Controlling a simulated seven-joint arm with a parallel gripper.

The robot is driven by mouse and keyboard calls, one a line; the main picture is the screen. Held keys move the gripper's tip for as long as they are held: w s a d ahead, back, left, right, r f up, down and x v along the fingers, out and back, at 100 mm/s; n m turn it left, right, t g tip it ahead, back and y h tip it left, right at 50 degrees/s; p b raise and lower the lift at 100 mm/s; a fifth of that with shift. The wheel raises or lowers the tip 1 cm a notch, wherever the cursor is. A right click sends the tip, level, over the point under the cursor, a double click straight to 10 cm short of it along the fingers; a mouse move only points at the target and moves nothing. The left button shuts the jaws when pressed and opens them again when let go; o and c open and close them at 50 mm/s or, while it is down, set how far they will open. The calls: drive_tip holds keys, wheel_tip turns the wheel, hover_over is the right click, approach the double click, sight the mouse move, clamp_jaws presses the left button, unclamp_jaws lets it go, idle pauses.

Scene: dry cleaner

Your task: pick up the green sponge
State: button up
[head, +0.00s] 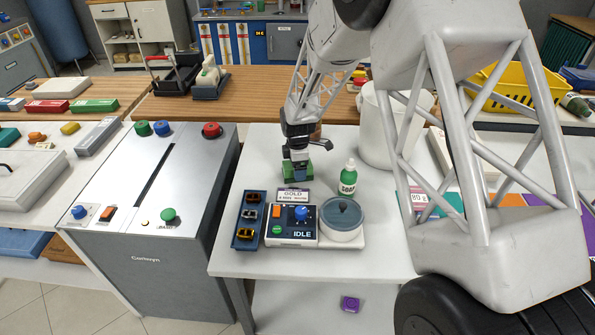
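The green sponge (286,172) is a small block on the white table (262,158), behind the gold-labelled device. My gripper (298,174) points down right at the sponge, and its fingers cover the middle of it. Green shows on both sides of the fingers. I cannot tell whether the fingers are closed on the sponge or only around it, nor whether the sponge is lifted off the table.
A green-and-white bottle (348,178) stands just right of my gripper. In front are the control box (291,237) marked IDLE, a lidded round pot (342,220) and a dark blue tray (240,243). A white bucket (378,135) stands behind right. A grey machine (165,190) adjoins on the left.

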drive_tip(key=shift+c, duration=0.3)
drive_tip(key=c, duration=0.6)
drive_tip(key=shift+c, duration=0.2)
drive_tip(key=shift+r, duration=0.1)
drive_tip(key=shift+r, duration=4.95)
